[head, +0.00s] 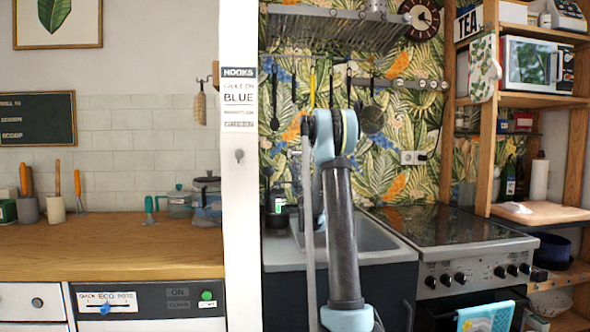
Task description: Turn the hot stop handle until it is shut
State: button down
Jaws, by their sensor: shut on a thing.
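I cannot make out the hot stop handle in the head view; my arm may hide it. My raised arm stands in the middle, in front of the sink (378,237). My gripper cannot be made out; the far end of the arm is hidden behind its nearer links. What the gripper touches does not show.
A white post with a hooks sign (239,98) stands left of my arm. A wooden counter (90,248) with tool pots and a glass jar is at left. The stove (455,235) is right of the sink. Utensils hang on the leafy wall behind.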

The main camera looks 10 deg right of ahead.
jog(key=m, duration=0.1)
jog(key=m+h, duration=0.1)
jog(key=m, duration=0.1)
jog(key=m+h, duration=0.1)
jog(key=m, duration=0.1)
jog(key=shift+w+a+t, duration=0.15)
jog(key=shift+w+t, duration=0.15)
jog(key=shift+y, duration=0.3)
jog(key=m+h, duration=0.1)
jog(key=m, duration=0.1)
jog(key=m+h, duration=0.1)
jog(key=m, duration=0.2)
jog(key=shift+a, duration=0.1)
jog(key=c, duration=2.1)
grip_release()
jog(key=shift+m, duration=0.5)
jog(key=o, duration=0.6)
jog(key=shift+w+f, duration=0.1)
